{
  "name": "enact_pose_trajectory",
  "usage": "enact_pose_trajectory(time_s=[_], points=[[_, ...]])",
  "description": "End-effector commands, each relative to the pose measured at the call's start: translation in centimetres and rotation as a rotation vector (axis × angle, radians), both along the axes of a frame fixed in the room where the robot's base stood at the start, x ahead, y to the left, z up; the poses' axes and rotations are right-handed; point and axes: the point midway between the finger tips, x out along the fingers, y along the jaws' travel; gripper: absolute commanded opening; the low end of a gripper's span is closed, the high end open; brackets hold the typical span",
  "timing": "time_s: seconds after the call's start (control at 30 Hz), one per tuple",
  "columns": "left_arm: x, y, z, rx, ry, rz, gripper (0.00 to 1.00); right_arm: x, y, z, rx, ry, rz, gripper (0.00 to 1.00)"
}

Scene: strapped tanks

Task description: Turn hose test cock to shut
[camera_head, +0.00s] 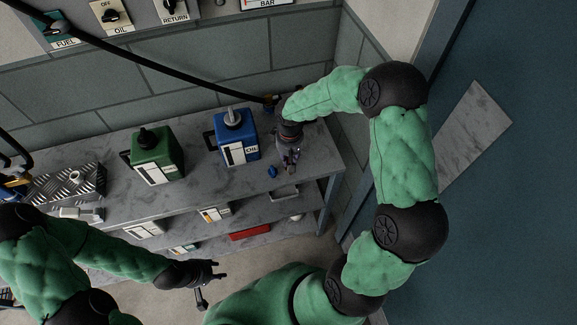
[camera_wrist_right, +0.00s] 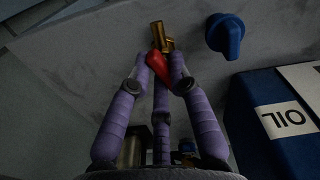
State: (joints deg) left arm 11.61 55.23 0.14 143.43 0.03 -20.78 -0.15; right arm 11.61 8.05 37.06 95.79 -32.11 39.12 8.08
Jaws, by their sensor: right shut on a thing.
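In the right wrist view, a brass cock (camera_wrist_right: 162,37) with a red lever (camera_wrist_right: 158,68) stands at the grey surface. The fingers of my right gripper (camera_wrist_right: 160,66) are shut on the red lever, which points down in the picture from the brass body. In the head view my right gripper (camera_head: 290,158) is over the right end of the bench, beside the blue tank; the cock is hidden there. A black hose (camera_head: 170,70) runs from the upper left to near my right wrist. My left gripper (camera_head: 217,269) is open and empty, in front of the shelves.
A blue tank (camera_head: 234,142) and a green tank (camera_head: 157,160) stand on the grey bench (camera_head: 190,180). A small blue knob (camera_head: 272,171) is near the right gripper. Panel switches (camera_head: 110,16) are on the wall. A red box (camera_head: 250,233) lies on a lower shelf.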

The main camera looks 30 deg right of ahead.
Motion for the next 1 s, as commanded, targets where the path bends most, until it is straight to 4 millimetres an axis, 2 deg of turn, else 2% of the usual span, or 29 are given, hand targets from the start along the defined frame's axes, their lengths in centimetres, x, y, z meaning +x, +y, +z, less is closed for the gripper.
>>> enact_pose_trajectory(time_s=[0.03,0.17,0.5,0.97,1.0], points=[[0.0,0.0,0.0,0.000,0.000,0.000,0.40,-0.9,0.4,-0.6,0.005,0.026,0.004,0.00],[0.0,0.0,-0.2,0.000,0.000,0.000,0.40,-0.9,0.4,-0.7,0.005,0.025,-0.015,0.00],[0.0,0.0,-1.7,0.000,0.000,0.000,0.40,-0.9,0.4,-0.7,0.003,0.024,-0.221,0.00],[0.0,0.0,-2.1,0.000,0.000,0.000,0.40,-0.9,0.5,-0.7,0.002,0.024,-0.277,0.00],[0.0,0.0,-1.9,0.000,0.000,0.000,0.40,-1.0,0.5,-0.6,0.003,0.025,-0.273,0.31]])
